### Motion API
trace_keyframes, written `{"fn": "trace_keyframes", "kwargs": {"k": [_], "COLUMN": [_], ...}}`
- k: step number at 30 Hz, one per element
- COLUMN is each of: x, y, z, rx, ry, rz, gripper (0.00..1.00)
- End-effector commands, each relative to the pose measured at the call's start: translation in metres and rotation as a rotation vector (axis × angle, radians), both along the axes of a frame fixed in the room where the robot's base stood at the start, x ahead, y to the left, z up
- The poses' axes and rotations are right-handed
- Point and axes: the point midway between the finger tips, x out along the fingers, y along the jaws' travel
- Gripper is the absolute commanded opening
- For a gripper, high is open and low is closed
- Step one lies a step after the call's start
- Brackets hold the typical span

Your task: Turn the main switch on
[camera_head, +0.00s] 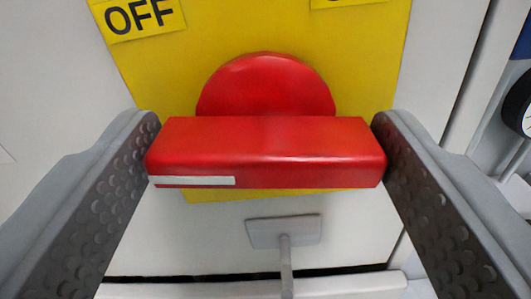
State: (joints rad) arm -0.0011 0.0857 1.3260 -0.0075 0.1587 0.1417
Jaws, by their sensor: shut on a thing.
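The main switch (265,152) is a red bar handle in front of a round red base (265,85) on a yellow plate (220,25). The handle lies across the picture, nearly level. A white stripe runs along its lower left edge. An OFF label (138,14) is at the upper left of the plate; a second label at the top right is mostly cut off. My gripper (265,145) has one finger at each end of the handle, and it is shut on the handle.
The plate is on a light grey panel (50,60). Below the switch is a small grey bracket on a stem (284,231), above a pale ledge (340,284). A round dark-rimmed gauge (520,105) is at the right edge.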

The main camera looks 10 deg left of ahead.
Motion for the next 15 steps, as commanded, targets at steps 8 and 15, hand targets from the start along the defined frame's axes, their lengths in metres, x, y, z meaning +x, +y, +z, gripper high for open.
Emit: {"fn": "trace_keyframes", "kwargs": {"k": [8,15], "x": [0.0000,0.0000], "y": [-0.0011,-0.0020], "z": [-0.0006,-0.0011], "rx": [0.239,0.469], "ry": [0.001,0.001], "rz": [0.000,0.000], "gripper": [0.48,0.48]}}
